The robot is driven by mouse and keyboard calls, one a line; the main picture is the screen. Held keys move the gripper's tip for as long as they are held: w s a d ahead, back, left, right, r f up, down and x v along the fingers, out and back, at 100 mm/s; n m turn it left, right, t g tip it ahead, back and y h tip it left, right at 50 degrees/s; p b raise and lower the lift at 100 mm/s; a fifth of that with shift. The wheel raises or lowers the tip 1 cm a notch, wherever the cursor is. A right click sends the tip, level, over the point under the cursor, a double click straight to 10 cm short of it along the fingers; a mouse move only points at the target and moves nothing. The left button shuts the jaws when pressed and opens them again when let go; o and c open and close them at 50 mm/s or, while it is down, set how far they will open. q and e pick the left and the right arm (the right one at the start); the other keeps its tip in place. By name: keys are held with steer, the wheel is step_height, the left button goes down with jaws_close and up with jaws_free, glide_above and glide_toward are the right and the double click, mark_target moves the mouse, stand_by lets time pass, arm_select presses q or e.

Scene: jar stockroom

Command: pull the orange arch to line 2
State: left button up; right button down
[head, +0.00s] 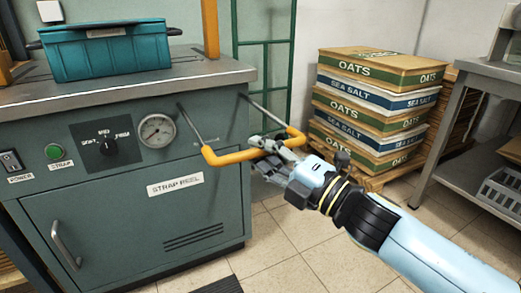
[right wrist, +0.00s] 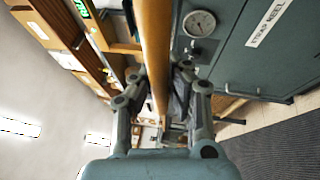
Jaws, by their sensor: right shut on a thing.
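The orange arch (head: 230,157) is a U-shaped bar on two metal rods that stick out from the front of the green machine (head: 215,115). It stands well out from the panel. My right gripper (head: 272,147) is shut on the arch near its right-hand end. In the right wrist view the orange bar (right wrist: 154,40) runs between the two fingers of my right gripper (right wrist: 158,95). Any line marks on the rods are too small to make out. My left gripper is not in view.
A teal crate (head: 105,52) sits on the machine's top. A pressure gauge (head: 157,130) and a knob (head: 104,146) are on its front. Stacked oats and sea salt boxes (head: 375,105) stand on a pallet behind my right arm.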

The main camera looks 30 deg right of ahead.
steer(key=shift+s+f, duration=0.15)
steer(key=c, duration=1.4)
jaws_free()
steer(key=shift+s, duration=0.2)
steer(key=shift+o, duration=0.8)
steer(key=shift+w, duration=0.1)
steer(key=shift+s+d, duration=0.1)
steer(key=shift+s, duration=0.1)
steer(key=v, duration=1.1)
steer(key=shift+s, duration=0.3)
steer(key=shift+w, duration=0.1)
